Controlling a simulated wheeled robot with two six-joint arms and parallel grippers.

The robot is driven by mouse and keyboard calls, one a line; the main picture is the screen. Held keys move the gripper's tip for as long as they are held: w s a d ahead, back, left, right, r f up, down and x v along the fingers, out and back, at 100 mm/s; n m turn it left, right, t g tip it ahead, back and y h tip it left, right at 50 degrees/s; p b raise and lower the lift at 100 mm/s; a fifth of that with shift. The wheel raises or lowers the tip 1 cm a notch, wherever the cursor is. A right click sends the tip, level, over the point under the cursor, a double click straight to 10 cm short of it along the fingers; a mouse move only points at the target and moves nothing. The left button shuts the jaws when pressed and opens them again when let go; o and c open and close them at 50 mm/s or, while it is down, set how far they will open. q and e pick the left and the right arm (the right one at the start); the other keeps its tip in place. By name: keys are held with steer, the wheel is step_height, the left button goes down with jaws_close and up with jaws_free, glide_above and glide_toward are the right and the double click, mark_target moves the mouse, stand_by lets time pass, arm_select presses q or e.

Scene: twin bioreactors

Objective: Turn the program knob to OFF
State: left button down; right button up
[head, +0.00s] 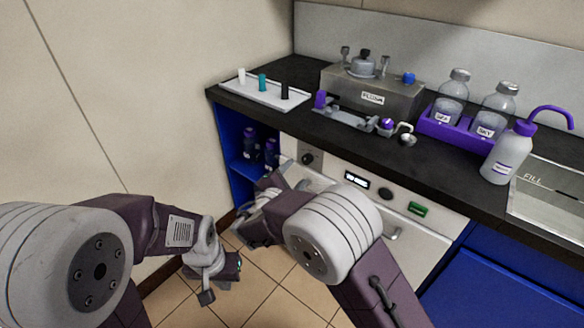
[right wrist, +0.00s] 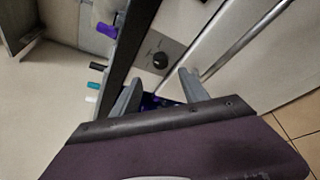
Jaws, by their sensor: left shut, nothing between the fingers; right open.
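A round black knob (head: 307,158) sits on a grey plate at the left end of the white front panel. It also shows in the right wrist view (right wrist: 160,60), with small marks around it too blurred to read. A second dark knob (head: 385,193) is right of the small display. My right gripper (right wrist: 159,76) is open and empty, with the left-end knob ahead between its fingertips in that view, apparently apart. In the head view, my right gripper (head: 262,203) is in front of the panel, partly hidden by my arm. My left gripper (head: 210,282) is shut and empty, low over the floor.
Bar handles (right wrist: 222,45) run close by the right gripper. The dark worktop (head: 300,122) above carries a tray (head: 250,94), a metal unit (head: 375,95) and a purple bottle rack (head: 440,130). A blue cabinet (head: 228,135) with dark bottles is left. Floor space is free around the left gripper.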

mark_target(306, 161)
steer(key=b+x, duration=0.1)
steer(key=x, duration=0.7)
steer(key=shift+d+f, duration=0.1)
steer(key=shift+d, duration=0.05)
steer(key=shift+w+d, duration=0.2)
steer(key=shift+w, duration=0.35)
jaws_close()
